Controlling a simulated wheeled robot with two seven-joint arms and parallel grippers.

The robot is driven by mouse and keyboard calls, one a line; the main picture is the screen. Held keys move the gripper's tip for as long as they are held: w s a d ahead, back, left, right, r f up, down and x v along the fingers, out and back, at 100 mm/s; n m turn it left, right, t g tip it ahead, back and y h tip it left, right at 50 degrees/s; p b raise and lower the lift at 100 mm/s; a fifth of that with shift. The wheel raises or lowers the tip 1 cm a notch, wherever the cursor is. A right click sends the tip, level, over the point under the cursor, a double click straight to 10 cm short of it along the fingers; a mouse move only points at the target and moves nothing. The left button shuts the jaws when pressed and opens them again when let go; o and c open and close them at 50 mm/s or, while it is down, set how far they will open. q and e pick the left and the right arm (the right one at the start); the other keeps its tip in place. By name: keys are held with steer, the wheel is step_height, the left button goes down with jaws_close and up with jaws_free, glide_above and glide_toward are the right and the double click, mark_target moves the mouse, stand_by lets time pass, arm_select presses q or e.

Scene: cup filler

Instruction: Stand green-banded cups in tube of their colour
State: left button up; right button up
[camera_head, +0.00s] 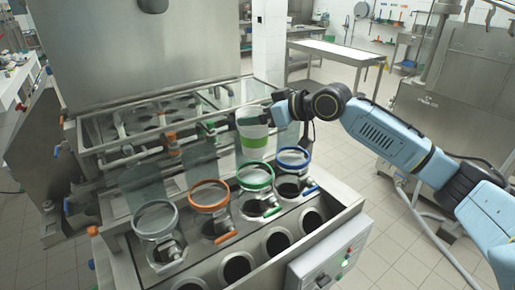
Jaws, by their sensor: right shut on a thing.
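A pale cup with a green band (253,132) is upright in the grasp of my right gripper (270,115). The gripper is shut on its upper right side, with the fingers partly hidden behind the cup. The cup is above and slightly behind the green-ringed tube (256,187), apart from its rim in the picture. The other tubes are the blue-ringed one (293,167) to the right, the orange-ringed one (209,206) and the grey-ringed one (155,230) to the left. No cup is clearly visible in these tubes. My left gripper is out of view.
The tubes stand in a steel filler with round dark holes (278,243) along its front. A control box (330,262) sits at the front right. Metal rails (150,138) and clear panels run behind the tubes. The tiled floor to the right is partly free; a hose lies on it.

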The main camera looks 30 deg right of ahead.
glide_above(266, 146)
steer(key=w+a, duration=0.1)
steer(key=w, duration=0.1)
steer(key=f, duration=0.4)
steer(key=shift+s+a+f, duration=0.15)
steer(key=shift+s, duration=0.05)
step_height(266, 146, down, 2)
steer(key=shift+f, duration=0.1)
step_height(266, 146, down, 3)
steer(key=shift+f+p, duration=0.15)
steer(key=shift+p, duration=0.25)
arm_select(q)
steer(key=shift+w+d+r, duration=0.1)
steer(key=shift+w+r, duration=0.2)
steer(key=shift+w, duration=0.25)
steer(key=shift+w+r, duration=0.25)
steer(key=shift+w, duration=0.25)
arm_select(e)
steer(key=shift+f, duration=0.15)
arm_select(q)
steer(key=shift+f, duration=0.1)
arm_select(e)
steer(key=shift+f, duration=0.1)
steer(key=o, duration=1.1)
